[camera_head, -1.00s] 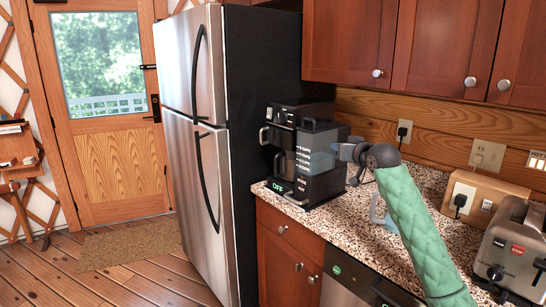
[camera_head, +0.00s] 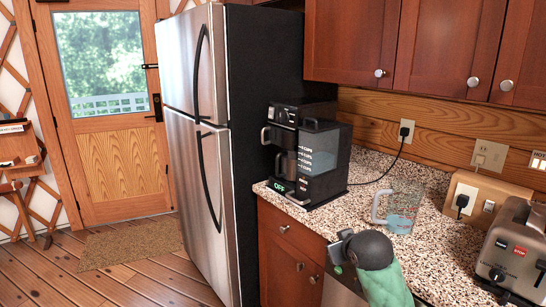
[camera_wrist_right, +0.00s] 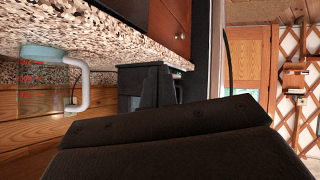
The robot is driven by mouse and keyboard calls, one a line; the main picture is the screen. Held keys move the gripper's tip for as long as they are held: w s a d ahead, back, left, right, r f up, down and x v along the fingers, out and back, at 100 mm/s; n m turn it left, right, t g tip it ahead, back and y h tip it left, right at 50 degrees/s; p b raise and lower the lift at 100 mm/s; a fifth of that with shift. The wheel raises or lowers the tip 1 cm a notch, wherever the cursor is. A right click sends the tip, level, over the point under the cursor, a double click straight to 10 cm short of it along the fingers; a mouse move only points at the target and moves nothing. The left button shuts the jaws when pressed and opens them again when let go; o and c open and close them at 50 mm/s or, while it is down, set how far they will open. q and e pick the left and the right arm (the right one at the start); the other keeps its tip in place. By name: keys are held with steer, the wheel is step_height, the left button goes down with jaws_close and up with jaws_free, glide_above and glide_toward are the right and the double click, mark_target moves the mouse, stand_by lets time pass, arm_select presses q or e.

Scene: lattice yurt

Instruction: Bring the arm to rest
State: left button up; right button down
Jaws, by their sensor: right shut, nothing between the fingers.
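My right arm's green padded sleeve (camera_head: 387,285) comes in at the bottom of the head view, in front of the counter's front edge. Its black wrist joint and grey right gripper (camera_head: 341,250) are beside the lower cabinets, below the countertop's level in the picture. The fingertips are not clear in the head view. In the wrist view the dark body of the right gripper (camera_wrist_right: 170,138) fills the lower part. It is shut and nothing is held. My left gripper is in neither view.
A clear measuring cup (camera_head: 402,207) and a coffee maker (camera_head: 305,155) stand on the speckled counter (camera_head: 440,240). A toaster (camera_head: 512,245) is at the right. The fridge (camera_head: 195,150) stands left of the counter. Wooden floor (camera_head: 150,275) is open at the left.

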steer(key=s+a+f+g, duration=0.1)
steer(key=s+f+g, duration=0.2)
steer(key=s+f, duration=0.7)
steer(key=s+a+f+m+g, duration=0.1)
steer(key=s+f+g, duration=0.1)
steer(key=s+f, duration=0.9)
steer(key=s+a+f+m+g, duration=0.1)
steer(key=s+a+f+g, duration=0.1)
steer(key=s+f, duration=0.9)
steer(key=s+g, duration=0.1)
steer(key=s, duration=0.9)
steer(key=shift+f+g, duration=0.25)
steer(key=shift+g, duration=0.05)
steer(key=shift+w+a, duration=0.1)
